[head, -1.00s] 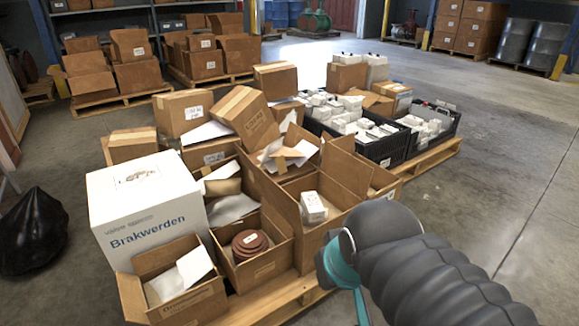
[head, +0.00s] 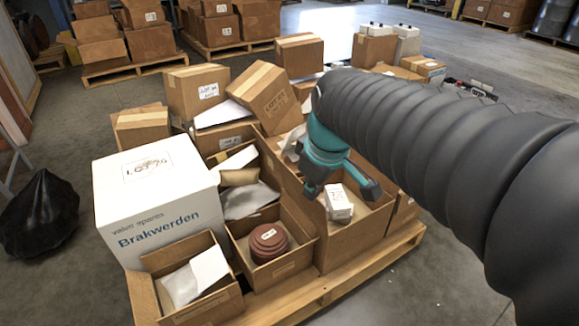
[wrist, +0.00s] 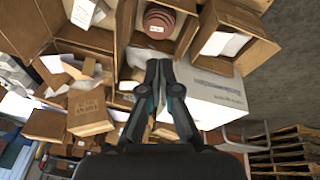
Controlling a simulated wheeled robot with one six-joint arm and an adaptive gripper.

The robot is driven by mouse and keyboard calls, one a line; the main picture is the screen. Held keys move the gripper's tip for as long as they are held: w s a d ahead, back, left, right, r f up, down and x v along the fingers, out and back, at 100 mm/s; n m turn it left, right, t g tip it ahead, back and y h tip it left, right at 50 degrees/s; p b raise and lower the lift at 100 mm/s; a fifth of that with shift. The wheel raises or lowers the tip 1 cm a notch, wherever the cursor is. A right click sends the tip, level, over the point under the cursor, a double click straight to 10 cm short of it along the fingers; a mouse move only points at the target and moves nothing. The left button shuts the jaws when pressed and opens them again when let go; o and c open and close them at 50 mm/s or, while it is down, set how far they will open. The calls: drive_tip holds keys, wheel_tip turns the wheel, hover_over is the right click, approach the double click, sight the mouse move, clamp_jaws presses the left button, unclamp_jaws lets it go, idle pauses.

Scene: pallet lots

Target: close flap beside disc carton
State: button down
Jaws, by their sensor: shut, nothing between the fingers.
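The disc carton (head: 258,272) is open at the front of the pallet, with a stack of reddish-brown discs (head: 268,240) inside. It shows at the top of the wrist view (wrist: 152,43). A raised brown cardboard flap (head: 283,178) stands beside it, along the left side of the open carton (head: 352,245) holding a small white box (head: 338,203). My gripper (head: 325,165) is over that carton, to the right of the flap in the head view. In the wrist view its fingertips (wrist: 158,64) are together and empty. Contact with the flap cannot be told.
A large white Brakwerden box (head: 155,200) stands left of the disc carton. A small open carton (head: 192,290) with white paper is in front of it. Closed cartons (head: 195,92) crowd the back. Concrete floor (head: 420,290) is clear at the front right.

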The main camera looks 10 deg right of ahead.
drive_tip(key=w+f+n+g+y+p, duration=0.1)
drive_tip(key=w+f+n+g+p, duration=0.15)
drive_tip(key=w+n, duration=0.6)
drive_tip(key=w+f+n+g+p, duration=0.1)
drive_tip(key=w+f+n+g, duration=0.15)
drive_tip(key=w+n, duration=0.65)
drive_tip(key=w+d+f+m+b, duration=0.1)
drive_tip(key=w+d+f+m, duration=0.1)
drive_tip(key=f, duration=0.8)
drive_tip(key=shift+w+m+t+b, duration=0.35)
drive_tip(key=shift+w+m, duration=0.2)
drive_tip(key=shift+w, duration=0.4)
drive_tip(key=shift+d+r, duration=0.1)
drive_tip(key=shift+r, duration=0.05)
